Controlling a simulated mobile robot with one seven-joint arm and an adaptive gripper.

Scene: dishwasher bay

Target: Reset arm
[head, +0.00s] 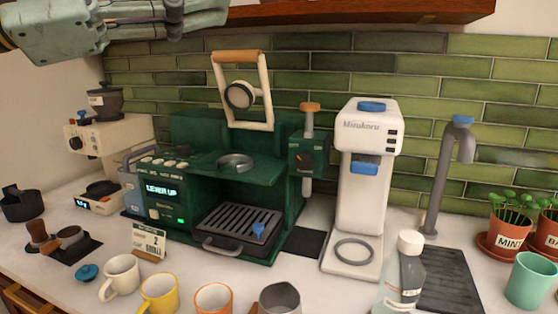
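My arm crosses the top left corner of the head view, well above the counter. Its pale green end with dark joints, my gripper (178,12), is cut off by the top edge. I cannot tell whether its fingers are open or shut. Nothing is visibly held in the part that shows. No part of my arm appears to touch the counter or anything on it.
A green espresso machine (190,135) with a raised lever (262,90) stands mid-counter. Beside it are a white water dispenser (362,195), a grey tap (445,170), and mint pots (508,233). Several mugs and a bottle (400,275) line the front. A wooden shelf (380,10) hangs overhead.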

